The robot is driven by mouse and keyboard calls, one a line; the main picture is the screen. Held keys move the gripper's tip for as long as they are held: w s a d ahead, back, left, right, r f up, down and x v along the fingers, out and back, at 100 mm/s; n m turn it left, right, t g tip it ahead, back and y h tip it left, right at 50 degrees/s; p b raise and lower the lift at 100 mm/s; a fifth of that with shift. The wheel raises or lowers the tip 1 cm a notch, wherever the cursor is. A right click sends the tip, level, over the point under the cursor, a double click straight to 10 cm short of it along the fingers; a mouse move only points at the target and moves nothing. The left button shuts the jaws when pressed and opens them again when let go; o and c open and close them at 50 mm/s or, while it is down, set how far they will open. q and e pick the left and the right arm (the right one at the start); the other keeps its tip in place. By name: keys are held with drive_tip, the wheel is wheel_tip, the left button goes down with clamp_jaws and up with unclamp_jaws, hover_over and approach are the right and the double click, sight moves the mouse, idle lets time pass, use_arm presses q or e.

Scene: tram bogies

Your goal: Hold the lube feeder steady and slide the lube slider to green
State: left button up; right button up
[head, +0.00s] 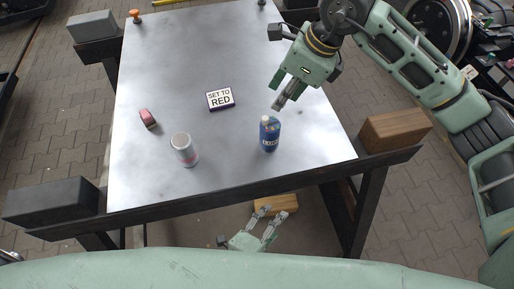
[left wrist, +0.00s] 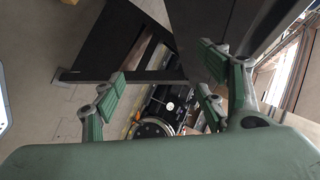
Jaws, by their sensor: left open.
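I cannot make out a lube feeder or a slider for certain in either view. A blue bottle (head: 269,135) with a pale cap and a label stands upright near the table's front right. A small sign (head: 220,98) reading "SET TO RED" lies mid-table. My right gripper (head: 281,102) is above the table, just behind the bottle and apart from it; its fingers look close together, but I cannot tell their state. My left gripper (head: 271,226) is open, low in front of the table's front edge. Its spread fingers also show in the left wrist view (left wrist: 160,88), with nothing between them.
Wooden blocks are at the right corner (head: 396,130) and below the front edge (head: 276,204). Mid-table is mostly clear.

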sight(265, 136)
use_arm(q)
drive_tip(key=w+d+r+m+t+h, duration=0.2)
drive_tip(key=w+d+r+m, duration=0.1)
drive_tip(key=r, duration=0.7)
drive_tip(key=w+a+r+m+t, duration=0.1)
drive_tip(key=w+a+r+m, duration=0.1)
drive_tip(key=w+m, duration=0.2)
drive_tip(key=w+a+r+m+t+y, duration=0.1)
drive_tip(key=w+a+r+m, duration=0.2)
drive_tip(key=m, duration=0.3)
drive_tip(key=w+a+r+m+t, duration=0.2)
drive_tip(key=w+a+r+m, duration=0.1)
drive_tip(key=w+m, duration=0.2)
drive_tip(key=shift+a+m+y, duration=0.2)
drive_tip(key=shift+m+y, duration=0.2)
drive_tip(key=shift+w, duration=0.2)
drive_tip(key=shift+m, duration=0.3)
drive_tip(key=x, duration=0.7)
drive_tip(key=shift+w, duration=0.2)
drive_tip(key=shift+c, duration=0.3)
